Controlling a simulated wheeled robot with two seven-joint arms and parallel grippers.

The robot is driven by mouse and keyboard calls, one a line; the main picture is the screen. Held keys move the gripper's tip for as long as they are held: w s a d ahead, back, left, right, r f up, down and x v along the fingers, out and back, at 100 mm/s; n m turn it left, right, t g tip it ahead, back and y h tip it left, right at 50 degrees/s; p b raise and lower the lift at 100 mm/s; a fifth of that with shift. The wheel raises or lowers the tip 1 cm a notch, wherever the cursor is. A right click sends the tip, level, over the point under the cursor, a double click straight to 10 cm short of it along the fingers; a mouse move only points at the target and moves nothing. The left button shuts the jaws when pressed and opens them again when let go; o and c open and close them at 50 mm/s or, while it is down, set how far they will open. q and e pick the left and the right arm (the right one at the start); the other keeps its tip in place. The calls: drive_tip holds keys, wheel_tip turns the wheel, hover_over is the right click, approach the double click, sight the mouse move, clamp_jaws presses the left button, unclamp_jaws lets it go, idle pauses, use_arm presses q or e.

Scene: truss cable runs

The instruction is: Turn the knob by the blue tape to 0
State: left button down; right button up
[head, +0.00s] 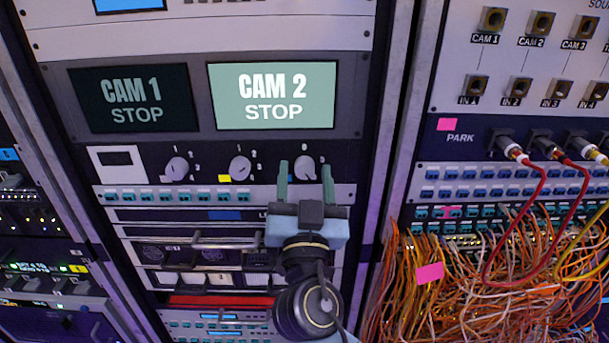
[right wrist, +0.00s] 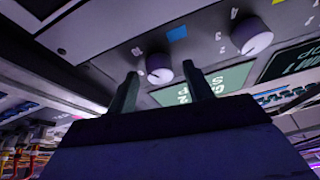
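The grey-white knob (head: 306,168) at the right end of a row of three dials is the one by the blue tape. The blue tape (right wrist: 177,33) shows beside this knob (right wrist: 160,72) in the right wrist view; in the head view my finger seems to hide it. A 0 is printed above the knob in the head view. I cannot tell clearly where its pointer aims. My right gripper (head: 305,174) is open, its two green fingers on either side of the knob, with a visible gap to it. My left gripper is not in view.
Two similar knobs, the middle (head: 239,167) and left (head: 177,168), sit left of it; yellow tape (head: 224,178) marks the middle one. Screens (head: 272,95) are above. Rack handles (head: 225,240) stick out below. Loose orange cables (head: 460,290) hang at the right.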

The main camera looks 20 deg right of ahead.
drive_tip(key=c, duration=0.9)
drive_tip(key=shift+c, duration=0.2)
